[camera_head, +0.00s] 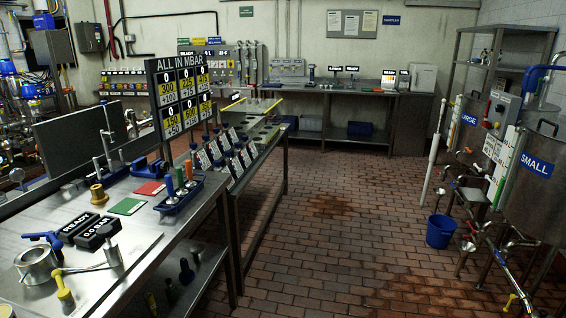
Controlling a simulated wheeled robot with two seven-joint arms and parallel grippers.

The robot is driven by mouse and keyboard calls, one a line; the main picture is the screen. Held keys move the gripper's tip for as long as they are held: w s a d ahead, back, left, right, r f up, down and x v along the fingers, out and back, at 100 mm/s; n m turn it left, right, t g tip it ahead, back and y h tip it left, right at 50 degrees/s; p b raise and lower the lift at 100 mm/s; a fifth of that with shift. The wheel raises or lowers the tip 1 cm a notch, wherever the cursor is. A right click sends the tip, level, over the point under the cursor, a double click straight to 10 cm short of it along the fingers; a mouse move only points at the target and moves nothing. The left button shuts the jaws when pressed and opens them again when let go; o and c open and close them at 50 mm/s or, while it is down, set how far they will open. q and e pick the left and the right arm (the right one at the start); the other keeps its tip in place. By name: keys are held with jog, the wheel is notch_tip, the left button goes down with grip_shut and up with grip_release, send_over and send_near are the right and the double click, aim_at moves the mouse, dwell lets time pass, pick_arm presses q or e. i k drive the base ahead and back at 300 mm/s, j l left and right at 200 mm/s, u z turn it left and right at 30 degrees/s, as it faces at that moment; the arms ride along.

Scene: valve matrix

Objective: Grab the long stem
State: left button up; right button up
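Neither of my grippers is in view. Thin upright metal rods (108,148) stand near the back of the steel workbench (150,243) at the left, beside a brass-coloured fitting (98,194). A blue rack (178,194) on the same bench holds several short upright pieces with coloured tops. I cannot tell which of these, if any, is the long stem. A silver ring clamp (37,264) with a blue handle lies at the near left. A metal bar (88,268) with a yellow-ended piece lies beside it.
A pressure board (183,93) stands behind. The brick floor (330,235) is open. A blue bucket (440,231) and steel tanks (535,185) stand right.

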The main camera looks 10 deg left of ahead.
aim_at(97, 170)
jog(key=i+u, duration=0.35)
jog(key=i+l+u, duration=0.45)
jog(key=i+u, duration=0.2)
jog(key=i, duration=0.15)
